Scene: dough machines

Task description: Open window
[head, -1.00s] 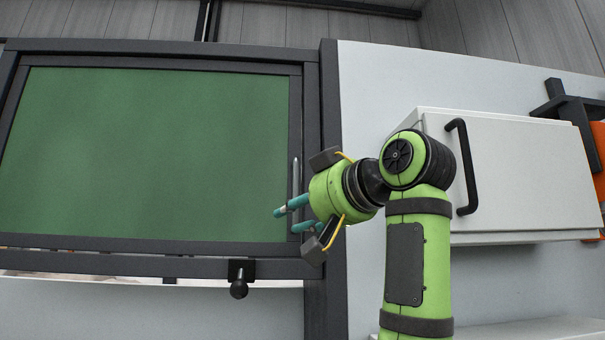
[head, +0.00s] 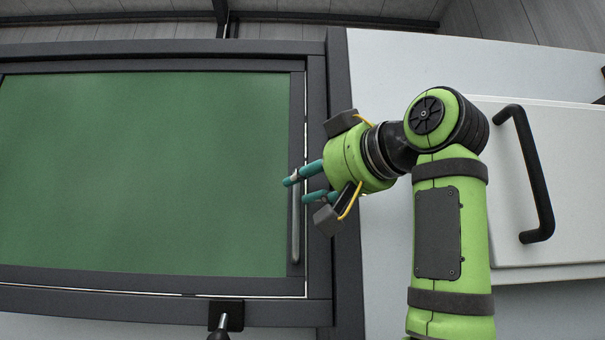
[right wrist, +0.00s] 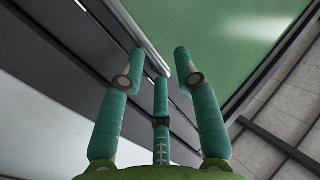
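The window is a large green pane (head: 140,170) in a dark frame, and it looks closed. A slim grey vertical handle (head: 296,235) sits on its right edge. My right gripper (head: 297,189) is at the upper part of this handle, its teal fingers spread and pointing left. In the right wrist view, the handle (right wrist: 143,42) runs between the outer fingertips, and the fingers (right wrist: 160,65) are apart. I cannot tell whether they touch it. My left gripper is not in view.
A dark post (head: 345,270) borders the window on the right. A white cabinet (head: 560,180) with a black handle (head: 530,170) stands right of my arm. A black knob on a bracket (head: 226,316) is below the window frame.

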